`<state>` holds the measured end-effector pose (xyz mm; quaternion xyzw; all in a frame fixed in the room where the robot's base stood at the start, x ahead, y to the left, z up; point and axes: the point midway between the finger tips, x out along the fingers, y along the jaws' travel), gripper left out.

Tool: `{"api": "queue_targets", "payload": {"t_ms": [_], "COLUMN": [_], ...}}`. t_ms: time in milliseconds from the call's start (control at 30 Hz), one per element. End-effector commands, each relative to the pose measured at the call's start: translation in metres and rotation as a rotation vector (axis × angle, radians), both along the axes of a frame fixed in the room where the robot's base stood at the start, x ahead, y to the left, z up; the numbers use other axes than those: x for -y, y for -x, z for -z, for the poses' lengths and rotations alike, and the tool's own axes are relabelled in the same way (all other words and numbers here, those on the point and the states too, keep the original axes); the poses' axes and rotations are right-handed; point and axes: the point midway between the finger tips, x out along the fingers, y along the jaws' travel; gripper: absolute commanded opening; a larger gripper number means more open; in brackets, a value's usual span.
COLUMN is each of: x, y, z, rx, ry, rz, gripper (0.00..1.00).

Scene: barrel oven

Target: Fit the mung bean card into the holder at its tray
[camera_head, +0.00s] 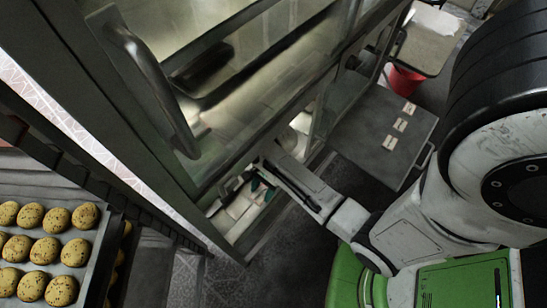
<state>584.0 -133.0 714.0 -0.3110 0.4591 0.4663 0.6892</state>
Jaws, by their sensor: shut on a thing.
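My gripper (240,184) reaches into the lower part of a glass-fronted cabinet (300,62). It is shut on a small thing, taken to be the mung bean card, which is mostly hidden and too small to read. Below the gripper, pale pieces (238,207) and dark green items (258,186) lie at the cabinet's bottom. I cannot tell the holder or its tray apart there. Three small pale cards (400,124) lie in a row on a grey board (365,120) at the right.
A long metal handle (150,80) stands out from the cabinet's front. Round speckled cookies (45,250) lie on a tray (98,262) at lower left. A red bucket (404,81) stands behind the grey board. Dark floor (290,255) lies open below the gripper.

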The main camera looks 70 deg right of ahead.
Motion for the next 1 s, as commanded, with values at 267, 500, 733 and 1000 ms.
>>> {"api": "queue_targets", "payload": {"t_ms": [267,500,733,1000], "x": [0.07,0.12,0.138,0.145], "y": [0.001,0.006,0.007,0.008], "z": [-0.001,0.0,0.0,0.028], "rx": [0.004,0.002,0.002,0.0], "ry": [0.0,-0.002,0.0,-0.002], "rz": [0.007,0.005,0.002,0.001], "gripper": [0.14,0.14,0.14,0.14]}}
